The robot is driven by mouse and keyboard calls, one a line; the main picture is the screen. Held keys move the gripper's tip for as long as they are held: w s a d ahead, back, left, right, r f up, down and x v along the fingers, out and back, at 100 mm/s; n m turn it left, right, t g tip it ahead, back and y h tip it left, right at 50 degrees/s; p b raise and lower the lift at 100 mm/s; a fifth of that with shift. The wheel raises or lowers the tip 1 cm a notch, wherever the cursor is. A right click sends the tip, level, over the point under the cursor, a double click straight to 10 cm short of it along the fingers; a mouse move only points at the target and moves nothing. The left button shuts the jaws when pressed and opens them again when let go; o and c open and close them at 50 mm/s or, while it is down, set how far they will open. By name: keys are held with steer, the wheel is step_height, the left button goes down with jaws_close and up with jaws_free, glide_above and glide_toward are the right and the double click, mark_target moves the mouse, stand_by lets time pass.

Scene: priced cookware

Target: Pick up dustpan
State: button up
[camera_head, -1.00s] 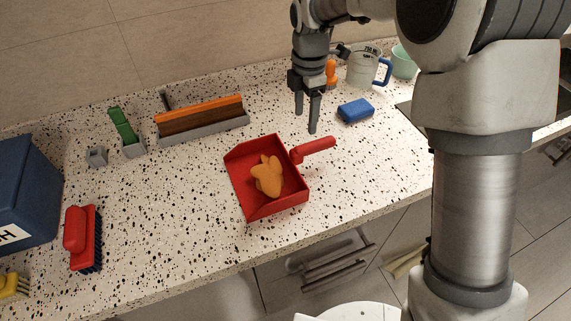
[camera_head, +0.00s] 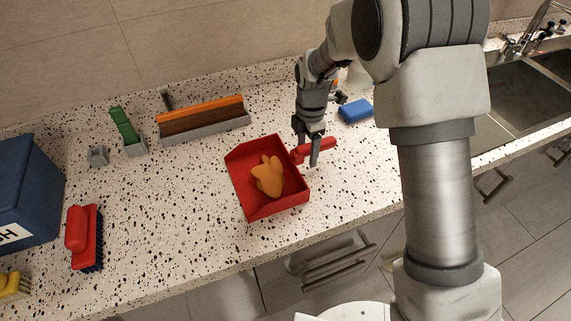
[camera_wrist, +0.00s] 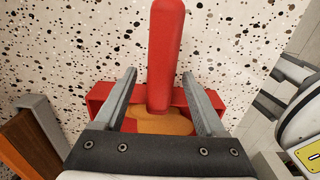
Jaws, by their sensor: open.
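The red dustpan (camera_head: 245,190) lies on the speckled counter with its handle (camera_head: 326,145) pointing right. An orange lumpy object (camera_head: 269,176) rests in its pan. My gripper (camera_head: 314,160) is open and pointing down over the handle. In the wrist view the red handle (camera_wrist: 164,55) runs between the two fingers of my gripper (camera_wrist: 165,88), with a gap on each side. The dustpan's pan (camera_wrist: 98,97) and part of the orange object (camera_wrist: 158,123) show behind the fingers there.
A blue sponge (camera_head: 355,110) lies behind and right of my gripper. A grey holder with an orange-brown brush (camera_head: 202,117) stands at the back. A red brush (camera_head: 80,237) and a blue bin (camera_head: 25,190) are at left. The counter's front edge is near the dustpan.

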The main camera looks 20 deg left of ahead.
jaws_close()
steer(key=shift+r, duration=0.2)
stand_by(0.4)
